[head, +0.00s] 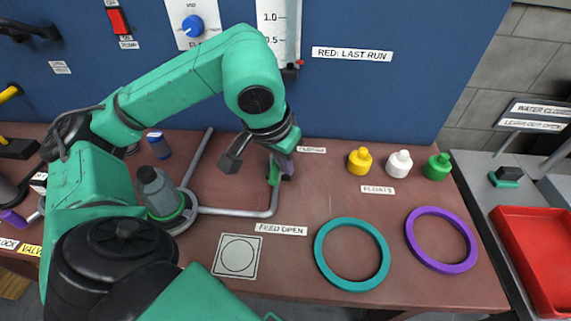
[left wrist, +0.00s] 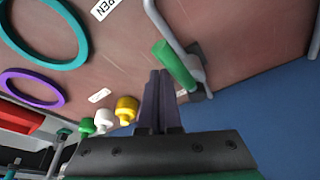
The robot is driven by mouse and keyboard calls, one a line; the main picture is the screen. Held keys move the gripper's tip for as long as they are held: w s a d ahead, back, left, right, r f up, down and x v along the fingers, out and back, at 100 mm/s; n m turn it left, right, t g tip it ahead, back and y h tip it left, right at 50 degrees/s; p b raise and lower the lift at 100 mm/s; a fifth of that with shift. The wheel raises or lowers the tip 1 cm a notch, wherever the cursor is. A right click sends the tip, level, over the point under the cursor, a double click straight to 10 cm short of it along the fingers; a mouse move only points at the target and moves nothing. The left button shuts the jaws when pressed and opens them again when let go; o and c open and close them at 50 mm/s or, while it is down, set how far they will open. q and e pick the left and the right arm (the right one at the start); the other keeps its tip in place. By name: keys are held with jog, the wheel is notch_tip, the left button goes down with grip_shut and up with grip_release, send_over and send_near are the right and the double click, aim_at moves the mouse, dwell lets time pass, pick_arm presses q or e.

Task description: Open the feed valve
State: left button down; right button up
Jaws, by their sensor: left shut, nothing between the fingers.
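My left gripper (head: 286,172) reaches down over the brown bench, close to the blue back panel. Its dark fingers are shut and empty; they also show in the left wrist view (left wrist: 158,95). A green handle (left wrist: 174,64) lies just beside the fingertips, at the end of a grey pipe (left wrist: 166,25) near a dark block. I cannot tell whether fingers and handle touch. In the head view the green handle (head: 273,172) is partly hidden by the gripper. The FEED OPEN label (head: 281,229) lies on the bench in front of the pipe. My right gripper is not in view.
Yellow (head: 360,163), white (head: 399,165) and green (head: 437,168) floats stand to the right. A teal ring (head: 322,262) and a purple ring (head: 469,247) lie flat. A red tray (head: 535,262) is far right.

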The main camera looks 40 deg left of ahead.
pick_arm(q)
jog(key=shift+s+a, duration=0.1)
jog(key=shift+a, duration=0.05)
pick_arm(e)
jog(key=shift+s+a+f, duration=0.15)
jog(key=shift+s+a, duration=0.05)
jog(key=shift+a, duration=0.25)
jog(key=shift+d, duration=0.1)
pick_arm(q)
jog(key=p+v, duration=0.2)
jog(key=v, duration=0.6)
jog(key=shift+s+r, duration=0.15)
jog(key=shift+r, duration=0.2)
jog(key=p+v, duration=0.4)
jog(key=v, duration=0.2)
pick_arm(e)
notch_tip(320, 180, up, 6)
